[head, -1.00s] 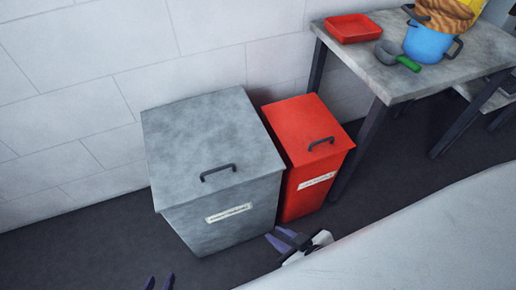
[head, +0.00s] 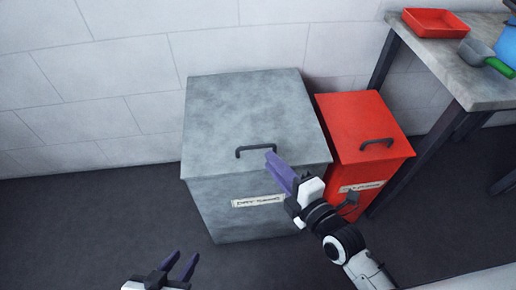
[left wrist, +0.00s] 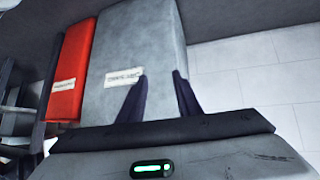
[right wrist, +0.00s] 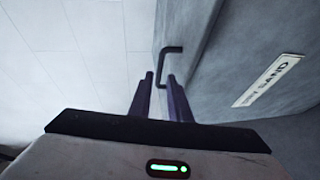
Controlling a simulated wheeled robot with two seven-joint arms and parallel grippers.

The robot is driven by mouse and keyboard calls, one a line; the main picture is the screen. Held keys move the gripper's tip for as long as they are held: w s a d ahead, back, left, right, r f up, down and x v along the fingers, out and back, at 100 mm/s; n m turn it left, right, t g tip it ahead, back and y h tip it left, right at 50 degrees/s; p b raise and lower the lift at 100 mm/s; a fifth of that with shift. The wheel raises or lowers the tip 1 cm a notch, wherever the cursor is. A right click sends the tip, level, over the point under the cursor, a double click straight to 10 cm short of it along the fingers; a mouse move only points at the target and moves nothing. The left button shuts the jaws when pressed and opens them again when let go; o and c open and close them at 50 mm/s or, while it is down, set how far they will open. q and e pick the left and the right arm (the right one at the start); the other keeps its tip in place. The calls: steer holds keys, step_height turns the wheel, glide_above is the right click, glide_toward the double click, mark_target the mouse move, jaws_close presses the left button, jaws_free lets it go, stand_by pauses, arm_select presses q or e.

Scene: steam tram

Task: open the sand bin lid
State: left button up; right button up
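The sand bin (head: 222,210) is a grey box at the centre of the head view, with a white label; the right wrist view shows "SAND" on its label (right wrist: 268,80). Its flat grey lid (head: 235,105) looks closed. A dark bar handle (head: 256,149) sits near the lid's front edge and also shows in the right wrist view (right wrist: 171,49). My right gripper (head: 269,156) is open, its fingertips by the handle's right end; I cannot tell whether they touch it. My left gripper (head: 184,254) is open and empty, low in front of the bin.
A red bin (head: 362,130) with its own handle stands close on the right. A grey table (head: 440,60) holds a red tray (head: 436,22), a scoop with a green handle (head: 484,56) and a blue pot (head: 508,45). A white wall stands behind. The floor at left is clear.

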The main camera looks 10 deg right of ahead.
mark_target(259, 148)
steer(key=b+x, duration=0.1)
steer(key=x, duration=0.7)
steer(key=shift+w+a, duration=0.1)
jaws_close()
